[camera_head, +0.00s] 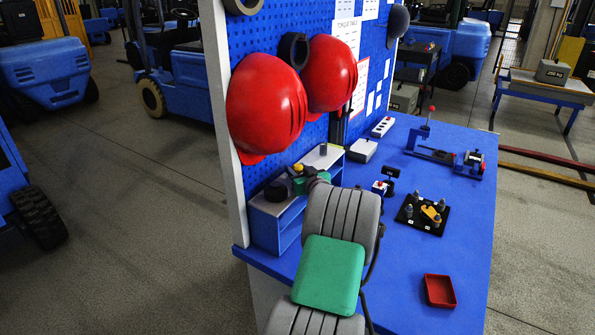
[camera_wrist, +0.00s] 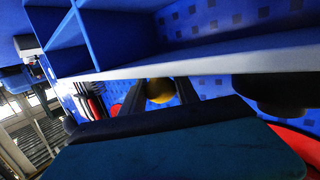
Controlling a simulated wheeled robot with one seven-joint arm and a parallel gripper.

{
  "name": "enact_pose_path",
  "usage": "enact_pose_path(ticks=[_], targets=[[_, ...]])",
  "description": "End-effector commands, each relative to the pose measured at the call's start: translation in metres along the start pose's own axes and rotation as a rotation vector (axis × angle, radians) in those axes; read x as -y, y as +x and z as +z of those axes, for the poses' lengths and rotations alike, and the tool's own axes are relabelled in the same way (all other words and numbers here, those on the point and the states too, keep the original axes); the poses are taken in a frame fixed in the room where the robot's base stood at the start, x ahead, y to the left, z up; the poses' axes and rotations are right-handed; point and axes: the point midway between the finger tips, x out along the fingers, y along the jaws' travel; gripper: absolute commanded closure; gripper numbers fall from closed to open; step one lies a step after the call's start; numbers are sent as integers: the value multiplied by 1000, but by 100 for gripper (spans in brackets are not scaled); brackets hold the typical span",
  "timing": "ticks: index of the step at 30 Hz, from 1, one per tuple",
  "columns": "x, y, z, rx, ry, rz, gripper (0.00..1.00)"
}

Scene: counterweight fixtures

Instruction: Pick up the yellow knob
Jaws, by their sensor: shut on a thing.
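The yellow knob (camera_wrist: 160,91) is a small rounded piece between the two dark fingers of my gripper (camera_wrist: 158,96) in the wrist view. The fingers are shut on it, one on each side, and partly cover it. In the head view my gripper (camera_head: 299,180) is above the top of a small blue shelf unit (camera_head: 291,232), near the pegboard. A small yellow spot (camera_head: 298,168) shows there at the fingers. I cannot tell whether the knob touches the shelf top.
A dark round piece (camera_head: 275,193) and a grey cylinder (camera_head: 323,150) stand on the shelf top. Red helmets (camera_head: 265,105) hang above on the pegboard. A black plate with pegs (camera_head: 423,214) and a red tray (camera_head: 440,291) are on the blue table. The table's front right is mostly clear.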

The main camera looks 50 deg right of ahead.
Motion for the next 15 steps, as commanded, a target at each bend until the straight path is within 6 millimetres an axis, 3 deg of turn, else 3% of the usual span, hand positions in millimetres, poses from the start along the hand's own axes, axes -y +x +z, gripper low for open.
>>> enact_pose_path(ticks=[5,15], targets=[[0,0,0,0,0,0,100],[0,-1,-5,-1,-1,0,100]])
